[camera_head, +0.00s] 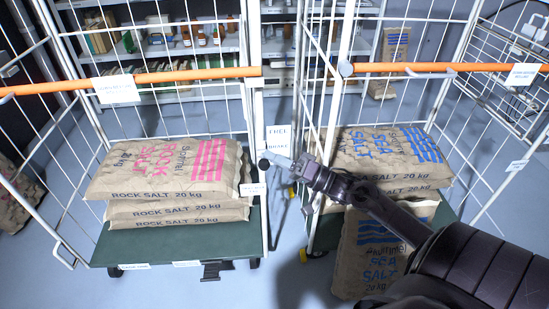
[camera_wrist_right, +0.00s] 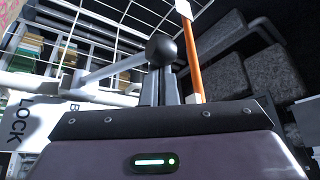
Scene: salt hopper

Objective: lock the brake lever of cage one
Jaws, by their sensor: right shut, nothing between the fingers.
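The brake lever shows a round black knob (camera_head: 264,163) at the right front post of the left cage (camera_head: 250,110), between a FREE plate (camera_head: 279,136) above and a lower plate (camera_head: 253,190). In the right wrist view the knob (camera_wrist_right: 161,47) sits just beyond my fingertips, and a pale lever bar (camera_wrist_right: 105,73) runs from it to the left. My right gripper (camera_head: 277,161) is shut and empty, its tips pointing left at the knob. I cannot tell whether they touch. A LOCK plate (camera_wrist_right: 22,120) shows at the left of the wrist view. My left gripper is not in view.
The left cage holds stacked rock salt bags (camera_head: 170,175) on a green deck. The right cage holds sea salt bags (camera_head: 390,160), and another sea salt bag (camera_head: 368,255) stands in front. Orange bars (camera_head: 180,75) cross both cage fronts. A narrow floor gap separates the cages.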

